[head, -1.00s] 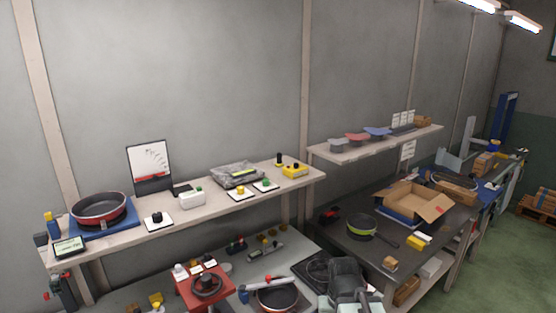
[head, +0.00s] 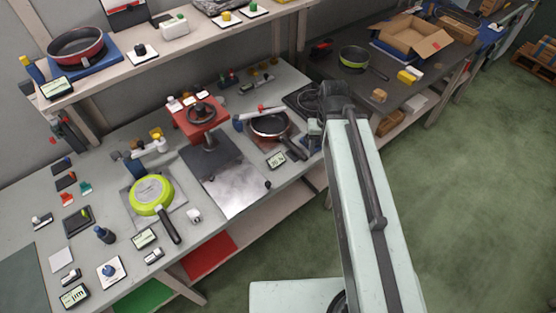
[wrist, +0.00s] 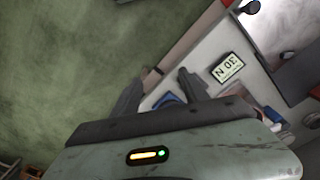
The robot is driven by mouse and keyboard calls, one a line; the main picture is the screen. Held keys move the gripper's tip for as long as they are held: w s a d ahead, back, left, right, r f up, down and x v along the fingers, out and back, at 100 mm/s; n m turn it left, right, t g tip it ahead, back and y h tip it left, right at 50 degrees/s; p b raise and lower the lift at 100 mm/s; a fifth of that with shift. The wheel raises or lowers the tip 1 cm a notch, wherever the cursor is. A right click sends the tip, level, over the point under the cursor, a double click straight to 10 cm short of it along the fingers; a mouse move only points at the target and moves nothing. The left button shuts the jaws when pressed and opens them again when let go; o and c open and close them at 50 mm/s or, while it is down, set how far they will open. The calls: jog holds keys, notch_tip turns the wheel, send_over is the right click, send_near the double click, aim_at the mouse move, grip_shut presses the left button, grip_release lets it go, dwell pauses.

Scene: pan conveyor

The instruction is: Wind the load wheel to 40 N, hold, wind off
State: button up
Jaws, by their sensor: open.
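A black handwheel (head: 201,112) sits on a red housing (head: 186,128) on the bench in the head view; it may be the load wheel. A small display (head: 277,159) lies in front of a dark pan (head: 270,124) to its right. The display also shows upside down in the wrist view (wrist: 228,67) and seems to read 30 N. My gripper (wrist: 160,90) is open, with nothing between its fingers, above the bench's front edge. In the head view my arm hides most of it.
A green pan (head: 151,192) lies upside down on a plate at the bench's left. A grey metal plate (head: 232,188) lies in front of the red housing. A shelf (head: 190,42) runs above the bench's back. The green floor (head: 480,180) at right is clear.

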dwell(0.3)
jog(key=w+m, duration=0.2)
jog(key=w, duration=0.2)
jog(key=w+m, duration=0.3)
jog(key=w, duration=0.2)
jog(key=w+m, duration=0.2)
jog(key=w, duration=0.2)
jog(key=shift+w+r+m, duration=0.1)
jog(key=shift+w+m, duration=0.2)
jog(key=shift+w, duration=0.45)
jog(key=shift+s+f, duration=0.1)
jog(key=shift+f, duration=0.25)
notch_tip(320, 180, down, 7)
jog(key=b, duration=0.7)
jog(key=shift+f+b, duration=0.15)
jog(key=shift+b, duration=0.2)
